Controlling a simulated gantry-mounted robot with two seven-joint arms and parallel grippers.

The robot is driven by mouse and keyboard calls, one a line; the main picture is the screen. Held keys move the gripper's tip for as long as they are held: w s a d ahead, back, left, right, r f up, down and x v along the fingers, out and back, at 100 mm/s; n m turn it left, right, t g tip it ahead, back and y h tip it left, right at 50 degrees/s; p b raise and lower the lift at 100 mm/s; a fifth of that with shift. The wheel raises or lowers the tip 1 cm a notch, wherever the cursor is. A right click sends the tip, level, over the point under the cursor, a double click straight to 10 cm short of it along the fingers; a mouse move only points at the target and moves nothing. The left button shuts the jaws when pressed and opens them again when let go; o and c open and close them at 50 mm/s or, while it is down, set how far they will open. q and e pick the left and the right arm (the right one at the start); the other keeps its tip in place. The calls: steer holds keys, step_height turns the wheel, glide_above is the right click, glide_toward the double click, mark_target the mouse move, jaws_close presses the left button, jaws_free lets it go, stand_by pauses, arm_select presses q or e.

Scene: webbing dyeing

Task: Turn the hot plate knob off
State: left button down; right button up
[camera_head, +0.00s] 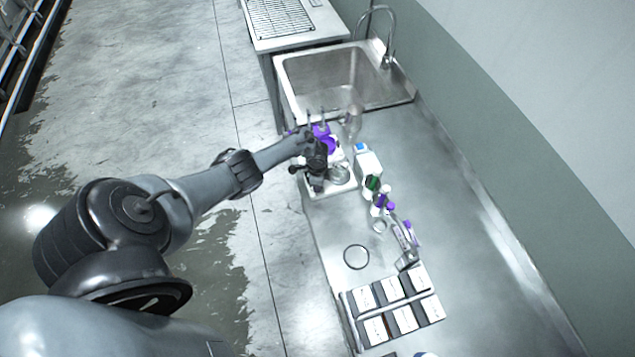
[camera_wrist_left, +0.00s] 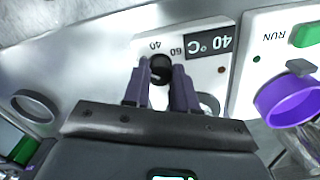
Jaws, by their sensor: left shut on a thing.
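The hot plate is a white unit (camera_head: 344,188) near the sink end of the counter, partly hidden by my gripper. In the left wrist view its white front panel (camera_wrist_left: 207,82) shows upside down, with "40" and "60" marks and a dark display (camera_wrist_left: 211,45) reading 40 °C. The round black knob (camera_wrist_left: 160,67) sits below the marks' dial area, between my fingertips. My left gripper (camera_head: 317,168) reaches over the counter's left edge; in the wrist view its purple-grey fingers (camera_wrist_left: 160,75) are closed on either side of the knob. My right gripper is not in view.
A device with a RUN label (camera_wrist_left: 274,37), green button and purple ring (camera_wrist_left: 289,97) stands beside the hot plate. The steel sink (camera_head: 330,80) is beyond.

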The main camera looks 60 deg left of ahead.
arm_select(q)
steer(key=shift+n, duration=0.7)
steer(key=c, duration=0.9)
jaws_free()
steer(key=shift+p, duration=0.3)
